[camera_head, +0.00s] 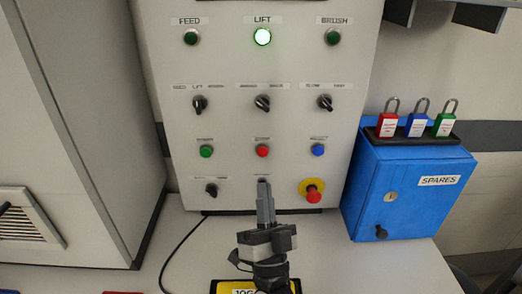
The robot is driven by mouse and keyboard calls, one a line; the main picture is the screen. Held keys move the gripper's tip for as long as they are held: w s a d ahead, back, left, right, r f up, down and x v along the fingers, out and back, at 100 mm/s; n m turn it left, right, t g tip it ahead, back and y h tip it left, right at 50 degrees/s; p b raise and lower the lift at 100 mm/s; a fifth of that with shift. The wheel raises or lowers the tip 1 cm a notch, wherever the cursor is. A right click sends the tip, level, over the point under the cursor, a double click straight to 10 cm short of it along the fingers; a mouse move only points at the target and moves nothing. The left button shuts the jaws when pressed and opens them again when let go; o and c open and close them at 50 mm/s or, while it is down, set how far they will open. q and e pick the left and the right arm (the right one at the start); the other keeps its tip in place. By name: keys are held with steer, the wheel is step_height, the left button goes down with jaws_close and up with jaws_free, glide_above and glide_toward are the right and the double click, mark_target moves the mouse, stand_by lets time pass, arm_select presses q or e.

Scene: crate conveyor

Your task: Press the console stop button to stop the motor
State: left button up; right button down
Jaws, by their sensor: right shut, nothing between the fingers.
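The console (226,120) is a pale upright panel facing me. A red push button (262,151) sits in the middle of its button row, between a green button (206,151) and a blue button (318,150). The labels above them are too small to read. A red mushroom button on a yellow ring (313,194) sits at the lower right. My right gripper (264,183) is shut and empty, pointing at the panel below the red push button. Whether it touches the panel is unclear. My left gripper is out of view.
FEED (191,37) and BRUSH (332,37) lamps are dark green. Several black selector knobs (262,103) stick out of the panel. A blue SPARES box (410,190) with padlocks on top stands at the right. A yellow-and-black JOG item (229,288) lies below my gripper.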

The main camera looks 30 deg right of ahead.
mark_target(262, 152)
arm_select(q)
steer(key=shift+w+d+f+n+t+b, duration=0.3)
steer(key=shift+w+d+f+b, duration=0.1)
steer(key=shift+b, duration=1.25)
arm_select(e)
steer(key=shift+w+d, duration=0.65)
steer(key=shift+w, duration=0.7)
steer(key=shift+w+d, duration=0.65)
steer(key=shift+w, duration=0.65)
steer(key=shift+w+d, duration=0.65)
steer(key=shift+w, duration=0.7)
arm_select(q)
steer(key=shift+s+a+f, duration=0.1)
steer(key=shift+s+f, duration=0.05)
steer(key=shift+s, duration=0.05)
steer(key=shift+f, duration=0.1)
arm_select(e)
steer(key=shift+w, duration=0.1)
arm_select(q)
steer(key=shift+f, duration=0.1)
arm_select(e)
steer(key=shift+w+d, duration=0.15)
steer(key=shift+w, duration=0.1)
